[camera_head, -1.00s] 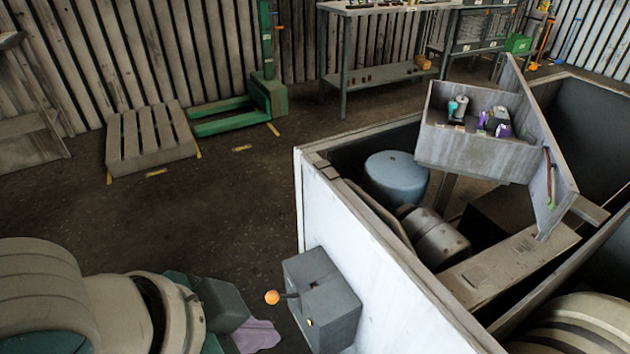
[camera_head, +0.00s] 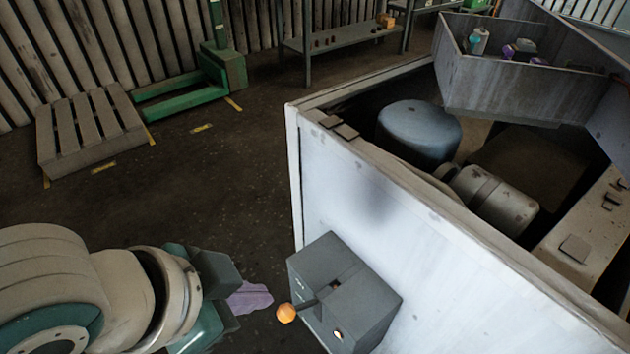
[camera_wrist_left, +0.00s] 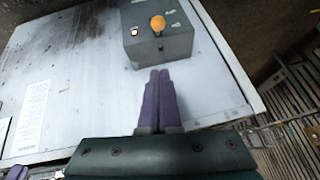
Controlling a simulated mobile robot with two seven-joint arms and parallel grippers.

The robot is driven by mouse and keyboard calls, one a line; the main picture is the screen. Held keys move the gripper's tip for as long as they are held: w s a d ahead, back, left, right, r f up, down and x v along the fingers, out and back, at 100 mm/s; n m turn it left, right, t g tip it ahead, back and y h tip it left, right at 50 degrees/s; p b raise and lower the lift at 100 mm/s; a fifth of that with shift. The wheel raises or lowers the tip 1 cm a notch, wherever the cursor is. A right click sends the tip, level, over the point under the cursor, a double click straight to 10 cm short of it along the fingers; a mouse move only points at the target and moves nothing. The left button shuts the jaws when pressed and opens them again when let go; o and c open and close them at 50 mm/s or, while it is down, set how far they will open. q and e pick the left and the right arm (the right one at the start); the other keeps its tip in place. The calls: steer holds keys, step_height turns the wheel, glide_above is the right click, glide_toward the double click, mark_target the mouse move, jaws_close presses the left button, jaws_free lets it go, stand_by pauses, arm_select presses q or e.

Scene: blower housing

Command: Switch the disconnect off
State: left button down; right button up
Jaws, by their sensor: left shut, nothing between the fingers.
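The disconnect is a grey box (camera_head: 340,280) on the white housing wall, low in the middle of the head view. Its lever ends in an orange knob (camera_head: 286,313) that sticks out to the left. The box (camera_wrist_left: 165,45) and knob (camera_wrist_left: 158,23) also show at the top of the wrist view. My left gripper (camera_head: 268,293) is just left of the box and knob, apart from the knob in the picture. Its purple fingers (camera_wrist_left: 160,73) are together and empty, pointing toward the box's lower edge in the wrist view.
The white housing wall (camera_head: 400,240) runs to the lower right. Inside are a blue-grey drum (camera_head: 420,130) and a metal cylinder (camera_head: 495,200). A grey bin (camera_head: 510,85) sits above. A pallet (camera_head: 88,130) and green frame (camera_head: 190,95) stand at the left. The floor between is clear.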

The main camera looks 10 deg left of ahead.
arm_select(q)
steer(key=b, duration=0.5)
glide_above(285, 316)
steer(key=f, duration=0.5)
steer(key=d+f, duration=0.1)
steer(key=f, duration=0.2)
steer(key=shift+f, duration=0.15)
steer(key=f, duration=0.1)
steer(key=f+b, duration=0.1)
steer(key=f, duration=0.1)
steer(key=shift+w+a+f+b, duration=0.1)
steer(key=shift+a+b, duration=0.2)
steer(key=shift+a, duration=0.1)
steer(key=shift+a+f, duration=0.15)
steer(key=shift+f, duration=0.2)
